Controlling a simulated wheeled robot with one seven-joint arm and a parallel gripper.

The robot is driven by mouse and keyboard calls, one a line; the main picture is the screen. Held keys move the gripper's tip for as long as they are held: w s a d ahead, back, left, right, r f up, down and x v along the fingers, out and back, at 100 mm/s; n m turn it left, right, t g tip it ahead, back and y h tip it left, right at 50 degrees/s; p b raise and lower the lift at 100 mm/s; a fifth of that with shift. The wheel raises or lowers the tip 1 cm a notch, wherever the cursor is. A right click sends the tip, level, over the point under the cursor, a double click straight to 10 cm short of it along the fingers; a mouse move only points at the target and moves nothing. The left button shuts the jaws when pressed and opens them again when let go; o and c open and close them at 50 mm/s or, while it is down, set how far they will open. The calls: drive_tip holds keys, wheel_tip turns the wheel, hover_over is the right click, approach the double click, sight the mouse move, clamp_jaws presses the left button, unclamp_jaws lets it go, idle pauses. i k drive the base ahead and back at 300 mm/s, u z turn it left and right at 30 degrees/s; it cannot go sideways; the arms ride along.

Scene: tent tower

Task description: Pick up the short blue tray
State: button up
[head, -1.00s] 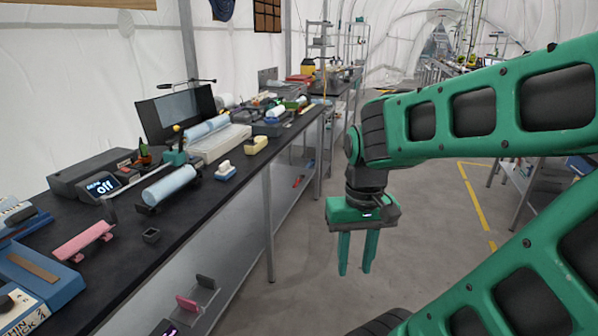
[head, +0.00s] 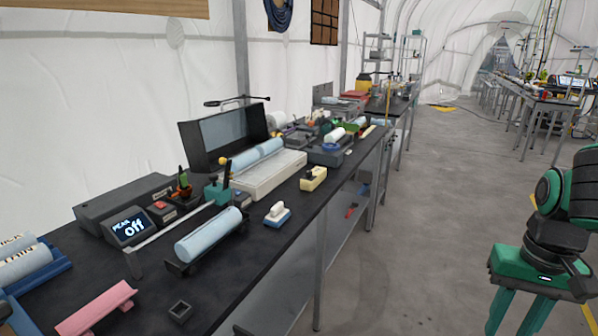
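A blue tray (head: 45,277) is cut by the left edge of the head view, on the dark bench. Pale rolls (head: 20,262) with lettering lie on it. Another blue piece (head: 14,312) shows only partly in the lower left corner. I cannot tell which of these is the short blue tray. My gripper (head: 517,322) hangs at the lower right, far from both, over the floor beyond the bench. Its two green fingers point down, apart, with nothing seen between them; their tips are cut off by the frame.
Open floor (head: 420,230) lies right of the bench.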

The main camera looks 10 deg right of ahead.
sight(365, 187)
drive_tip(key=z, duration=0.6)
drive_tip(key=i, duration=1)
drive_tip(key=z, duration=0.55)
drive_tip(key=i, duration=2.25)
drive_tip(key=u, duration=0.8)
drive_tip(key=i, duration=0.55)
drive_tip(key=z, duration=2.55)
